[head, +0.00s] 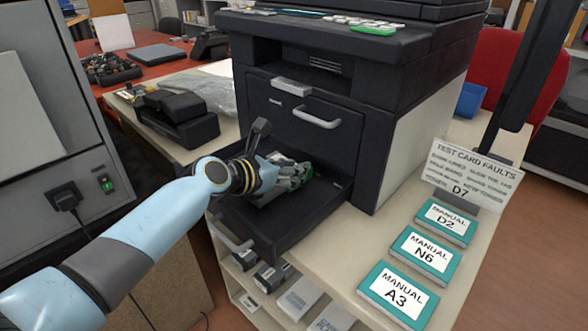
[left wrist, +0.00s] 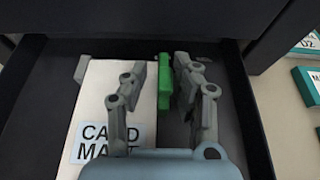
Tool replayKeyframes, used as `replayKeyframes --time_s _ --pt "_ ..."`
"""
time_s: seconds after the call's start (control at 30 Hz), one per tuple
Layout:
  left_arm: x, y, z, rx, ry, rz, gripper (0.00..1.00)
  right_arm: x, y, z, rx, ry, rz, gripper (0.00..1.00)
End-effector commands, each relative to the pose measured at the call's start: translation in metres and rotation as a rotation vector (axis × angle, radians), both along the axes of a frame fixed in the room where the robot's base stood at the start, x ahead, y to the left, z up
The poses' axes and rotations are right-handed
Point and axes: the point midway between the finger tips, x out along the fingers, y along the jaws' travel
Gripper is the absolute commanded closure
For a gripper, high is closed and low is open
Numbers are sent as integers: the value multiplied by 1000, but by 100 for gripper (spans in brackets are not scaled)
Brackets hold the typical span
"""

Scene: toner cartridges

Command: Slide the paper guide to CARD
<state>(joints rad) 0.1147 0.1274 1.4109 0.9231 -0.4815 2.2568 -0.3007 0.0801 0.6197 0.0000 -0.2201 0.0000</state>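The paper guide (left wrist: 164,82) is a green upright piece in the pulled-out black drawer (head: 290,224) of the printer. It stands along the right side of a white stack labelled "CARD" (left wrist: 88,140); the rest of the label is partly hidden. My left gripper (head: 295,172) reaches down into the drawer. My right gripper is not in view.
The black printer body (head: 320,90) rises behind the drawer. Teal manuals D2 (head: 446,221), N6 (head: 425,252) and A3 (head: 397,292) lie on the counter at right, near a sign (head: 470,180). To the right of the guide, the drawer floor is bare.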

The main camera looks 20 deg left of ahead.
Motion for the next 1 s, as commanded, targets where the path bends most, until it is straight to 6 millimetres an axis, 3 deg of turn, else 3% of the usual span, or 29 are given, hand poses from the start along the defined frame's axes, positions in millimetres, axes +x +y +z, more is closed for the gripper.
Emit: replayKeyframes --time_s 0.47,0.8,1.0 --pt "-8 3 3 0 0 0 75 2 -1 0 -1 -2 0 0" --pt "-71 25 29 3 2 -2 75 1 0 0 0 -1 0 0" --pt "-97 35 42 2 1 -1 75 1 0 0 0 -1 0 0"
